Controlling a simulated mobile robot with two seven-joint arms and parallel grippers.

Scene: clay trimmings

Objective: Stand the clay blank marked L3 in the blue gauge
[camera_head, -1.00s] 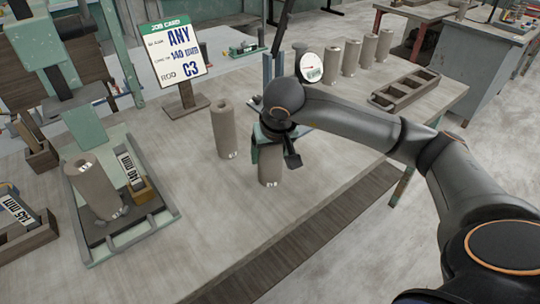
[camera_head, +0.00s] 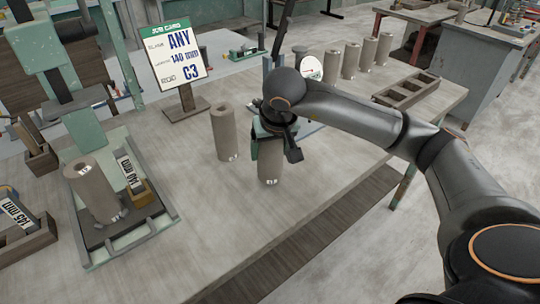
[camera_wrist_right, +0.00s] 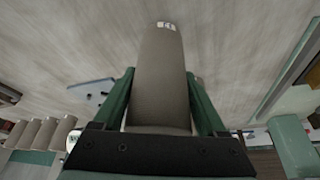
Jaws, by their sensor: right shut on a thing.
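My right gripper (camera_head: 275,127) is shut on a grey-brown clay blank (camera_head: 270,162) and holds it upright at the table, with its lower end showing below the jaws. In the right wrist view the blank (camera_wrist_right: 160,75) sits between the green fingers (camera_wrist_right: 158,105). It has a small white mark at its end, too small to read. The blue gauge (camera_head: 267,72) stands behind my right arm, mostly hidden, with a round white dial (camera_head: 311,67) beside it. Whether the blank touches the table I cannot tell. My left gripper is not in view.
Another blank (camera_head: 226,133) stands just left of the gripper. A blank (camera_head: 95,193) stands in a green-framed fixture at left. A job card (camera_head: 177,54) stands behind. Several blanks (camera_head: 350,60) and a wooden compartment tray (camera_head: 405,90) are at back right. The front table is clear.

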